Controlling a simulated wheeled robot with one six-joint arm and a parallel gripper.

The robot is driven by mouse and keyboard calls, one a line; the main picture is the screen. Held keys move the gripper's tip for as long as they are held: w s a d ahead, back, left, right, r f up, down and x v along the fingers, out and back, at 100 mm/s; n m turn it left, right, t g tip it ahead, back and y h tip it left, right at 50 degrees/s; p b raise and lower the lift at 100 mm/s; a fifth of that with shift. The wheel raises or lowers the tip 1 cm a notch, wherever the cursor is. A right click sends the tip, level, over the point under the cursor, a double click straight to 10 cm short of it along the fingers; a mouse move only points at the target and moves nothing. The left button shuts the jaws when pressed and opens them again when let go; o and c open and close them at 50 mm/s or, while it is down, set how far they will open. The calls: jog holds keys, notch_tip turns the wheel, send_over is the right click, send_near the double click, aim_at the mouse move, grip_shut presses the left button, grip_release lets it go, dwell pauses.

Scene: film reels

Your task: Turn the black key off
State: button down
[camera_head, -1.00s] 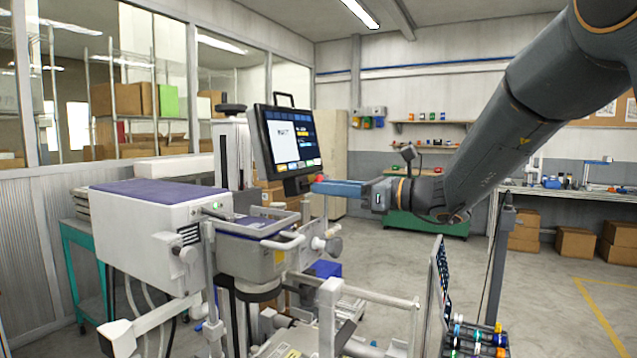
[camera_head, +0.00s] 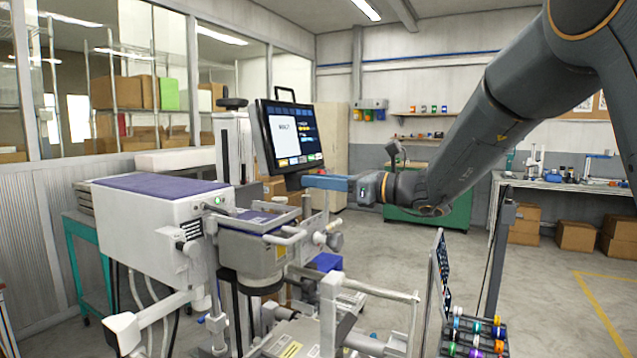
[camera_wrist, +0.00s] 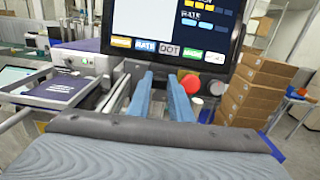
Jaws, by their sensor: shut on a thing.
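The machine's screen (camera_head: 290,134) stands on a post above the white machine, and its lower part also shows in the wrist view (camera_wrist: 178,24). My gripper (camera_head: 306,182) is at the screen's lower edge, its two blue fingers reaching in from the right. In the wrist view my gripper (camera_wrist: 162,80) has its fingertips against the panel just under the screen, shut on the black key. The key itself is hidden by the fingertips, so its angle cannot be told. A red knob (camera_wrist: 190,83) sits right beside the right finger.
The white machine body (camera_head: 155,222) with a purple top stands at left. A metal tray (camera_head: 258,240) with handles is below the screen. A rack of coloured reels (camera_head: 476,335) is at front right. Stacked cardboard boxes (camera_wrist: 248,92) stand behind.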

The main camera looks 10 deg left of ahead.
jog(key=shift+f, duration=0.1)
jog(key=n+g+b, duration=0.1)
jog(key=n+b, duration=0.5)
jog(key=b, duration=0.1)
jog(key=n+g+h+b, duration=0.1)
jog(key=n+b, duration=0.6)
jog(key=n+g+b, duration=0.1)
jog(key=n+b, duration=0.5)
jog(key=b, duration=0.1)
jog(key=shift+w+r+g+h, duration=0.3)
jog(key=shift+w+r+g, duration=0.05)
jog(key=shift+g, duration=0.05)
jog(key=shift+n, duration=0.4)
jog(key=c, duration=1.9)
grip_release()
jog(key=shift+o, duration=0.2)
jog(key=shift+d+r, duration=0.1)
jog(key=shift+d, duration=0.1)
jog(key=v, duration=0.7)
jog(key=shift+d, duration=0.3)
